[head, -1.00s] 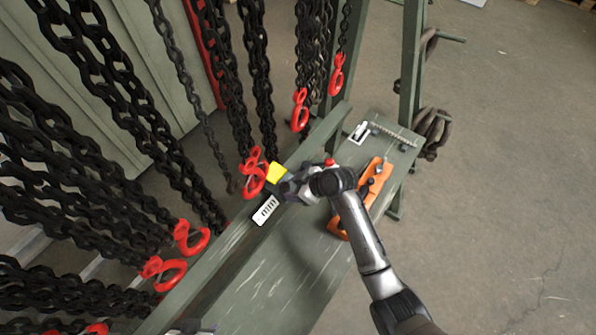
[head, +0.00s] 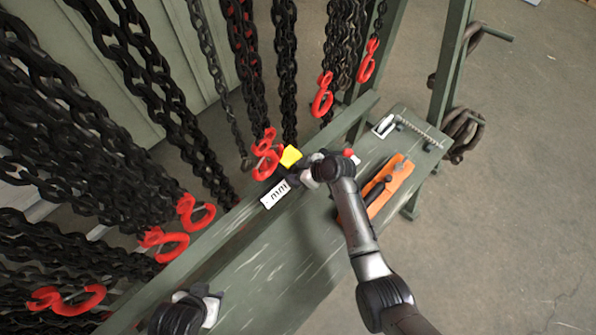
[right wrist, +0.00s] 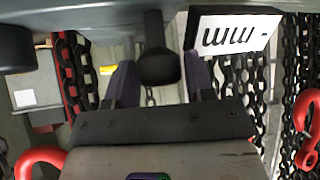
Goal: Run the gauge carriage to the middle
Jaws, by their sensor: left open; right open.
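A white plate with black "mm" marking (head: 275,193) sits on the long green beam in the head view. It also shows upside down at the upper right of the right wrist view (right wrist: 238,35). A yellow piece (head: 290,157) is just beyond it. My right gripper (head: 304,173) is at the beam beside them. In the right wrist view its open fingers (right wrist: 160,85) stand on either side of a dark knob (right wrist: 157,62), with gaps showing. I cannot tell whether this knob belongs to the gauge carriage. My left gripper (head: 203,302) is low in the head view, apart from the plate.
Black chains with red hooks (head: 322,95) hang close along the beam's far side. A white bracket (head: 384,126) is at the bench's far end. Bare floor lies to the right.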

